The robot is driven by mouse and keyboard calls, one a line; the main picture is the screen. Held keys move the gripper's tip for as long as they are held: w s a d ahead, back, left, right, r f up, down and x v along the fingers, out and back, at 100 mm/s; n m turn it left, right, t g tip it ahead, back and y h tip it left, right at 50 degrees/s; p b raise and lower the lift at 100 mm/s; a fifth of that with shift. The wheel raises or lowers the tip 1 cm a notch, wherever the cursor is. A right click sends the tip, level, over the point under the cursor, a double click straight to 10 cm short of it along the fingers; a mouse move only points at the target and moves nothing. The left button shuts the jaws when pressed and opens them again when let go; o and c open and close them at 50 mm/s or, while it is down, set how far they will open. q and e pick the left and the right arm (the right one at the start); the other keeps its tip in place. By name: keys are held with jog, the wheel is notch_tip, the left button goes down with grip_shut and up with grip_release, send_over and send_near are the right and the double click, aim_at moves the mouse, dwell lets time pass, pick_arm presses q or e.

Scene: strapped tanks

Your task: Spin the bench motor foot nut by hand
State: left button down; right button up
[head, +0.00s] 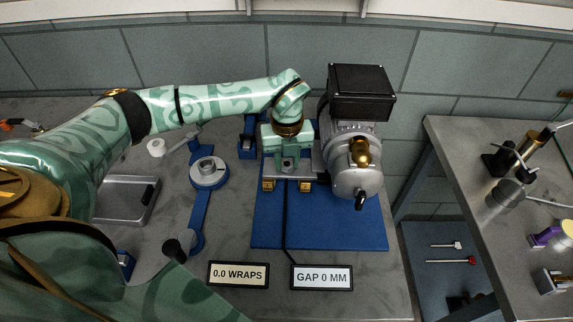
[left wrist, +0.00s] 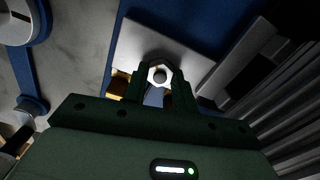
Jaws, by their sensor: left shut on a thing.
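The bench motor (head: 352,175), a ribbed grey body with a black box (head: 362,92) on top, stands on a blue base plate (head: 345,235). My left gripper (head: 289,168) points down at the foot at the motor's left side. In the left wrist view, the pale hex nut (left wrist: 158,66) with a darker round centre sits on a light metal foot plate (left wrist: 135,45). The left fingers (left wrist: 159,78) are shut on the nut from both sides. The gripper hides the nut in the head view. My right gripper is in neither view.
Signs reading "0.0 WRAPS" (head: 238,275) and "GAP 0 MM" (head: 321,278) stand at the front. A steel tray (head: 125,203) is further left. A second bench (head: 480,150) stands right, beyond a gap.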

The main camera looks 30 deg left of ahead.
pick_arm(q)
jog(key=n+p, duration=0.2)
jog(key=n, duration=0.1)
jog(key=shift+r+n, duration=0.15)
jog(key=shift+n, duration=0.75)
jog(key=shift+n+p, duration=0.95)
jog(key=shift+n, duration=0.25)
jog(key=shift+n+p, duration=0.4)
jog(key=shift+n, duration=0.8)
